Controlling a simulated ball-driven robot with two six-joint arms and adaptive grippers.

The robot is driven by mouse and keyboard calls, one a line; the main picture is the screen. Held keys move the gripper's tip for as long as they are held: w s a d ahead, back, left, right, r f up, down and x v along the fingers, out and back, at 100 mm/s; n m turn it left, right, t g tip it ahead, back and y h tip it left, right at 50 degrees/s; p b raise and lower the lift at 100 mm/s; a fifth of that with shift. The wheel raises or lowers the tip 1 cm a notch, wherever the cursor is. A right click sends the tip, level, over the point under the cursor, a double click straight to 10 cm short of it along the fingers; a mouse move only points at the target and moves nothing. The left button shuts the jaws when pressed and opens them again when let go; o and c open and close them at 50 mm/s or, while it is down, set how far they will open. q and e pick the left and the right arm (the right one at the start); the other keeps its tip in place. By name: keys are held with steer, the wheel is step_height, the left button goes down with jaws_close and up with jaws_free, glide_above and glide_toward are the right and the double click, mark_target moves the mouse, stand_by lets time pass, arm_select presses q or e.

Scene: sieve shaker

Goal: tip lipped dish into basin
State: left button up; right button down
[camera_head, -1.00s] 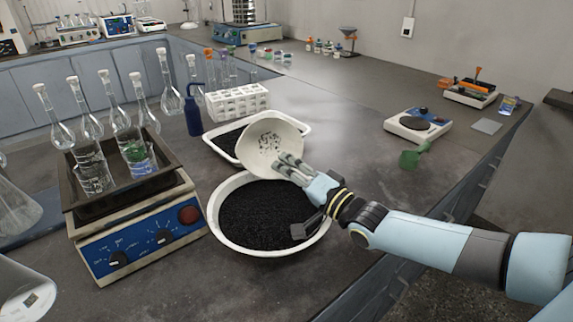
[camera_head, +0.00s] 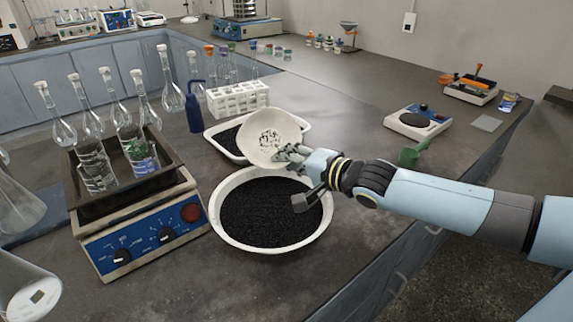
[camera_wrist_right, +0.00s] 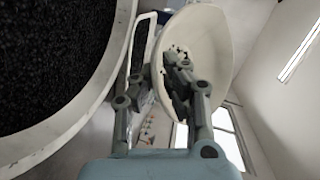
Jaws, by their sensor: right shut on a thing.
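The cream lipped dish (camera_head: 268,136) is held tilted on its side above the far rim of the basin, with dark specks on its inner face. It also shows in the right wrist view (camera_wrist_right: 205,40). My right gripper (camera_head: 288,153) is shut on the dish's near edge; its fingers show in the right wrist view (camera_wrist_right: 178,80). The white round basin (camera_head: 222,228), largely filled with black granules, stands on the bench below. Its rim fills the left of the right wrist view (camera_wrist_right: 112,85). My left gripper is not in view.
A white tray (camera_head: 217,143) with black granules lies behind the basin, near a white tube rack (camera_head: 238,99) and blue bottle (camera_head: 194,112). A blue-fronted shaker (camera_head: 140,238) with flasks stands left. A green scoop (camera_head: 413,153) and small balance (camera_head: 417,122) lie right.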

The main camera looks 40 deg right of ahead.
steer(key=b, duration=0.3)
steer(key=shift+s+a+f+g, duration=0.1)
steer(key=shift+f+g, duration=0.2)
steer(key=shift+g, duration=0.1)
steer(key=shift+r+m+g, duration=0.5)
steer(key=shift+r+g, duration=0.05)
steer(key=shift+g, duration=0.05)
steer(key=shift+r+m+g+y+p, duration=0.15)
steer(key=shift+m+g+y+p, duration=0.2)
steer(key=shift+g, duration=0.25)
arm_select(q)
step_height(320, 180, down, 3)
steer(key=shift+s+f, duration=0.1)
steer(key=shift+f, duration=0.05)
arm_select(e)
steer(key=g+y+p, duration=0.1)
steer(key=p, duration=0.1)
steer(key=r+m+g+p, duration=0.1)
steer(key=g+p, duration=0.1)
steer(key=shift+m+y, duration=0.25)
steer(key=shift+y, duration=0.1)
steer(key=shift+g+p, duration=0.3)
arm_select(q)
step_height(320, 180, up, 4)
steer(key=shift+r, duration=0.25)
arm_select(e)
steer(key=shift+f, duration=0.25)
